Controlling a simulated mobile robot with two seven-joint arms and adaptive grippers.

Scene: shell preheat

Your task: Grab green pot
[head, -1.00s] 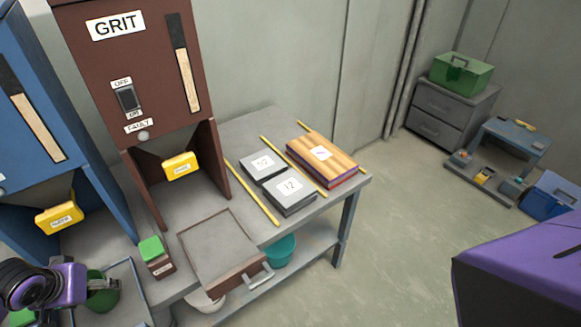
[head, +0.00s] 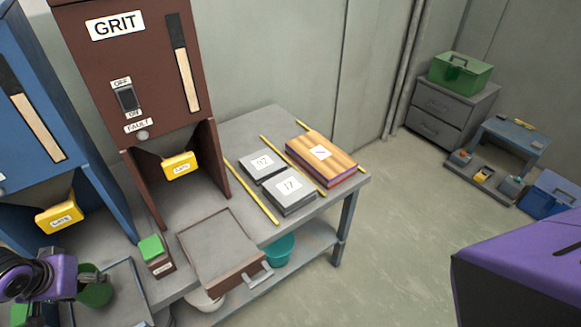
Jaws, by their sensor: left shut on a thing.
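The green pot (head: 97,293) is at the lower left of the head view, beside a grey tray on the bench. My left gripper (head: 88,281) reaches in from the left edge and is shut on the pot at its near left side. The dark fingers cover part of the pot. I cannot tell whether the pot is clear of the surface under it. My right gripper is not in view.
A grey-framed tray (head: 125,300) is just right of the pot. A small box with a green button (head: 151,250) stands near it. The brown GRIT dispenser (head: 125,70) and the blue dispenser (head: 30,140) rise behind. A brown-fronted drawer (head: 220,250) sits to the right.

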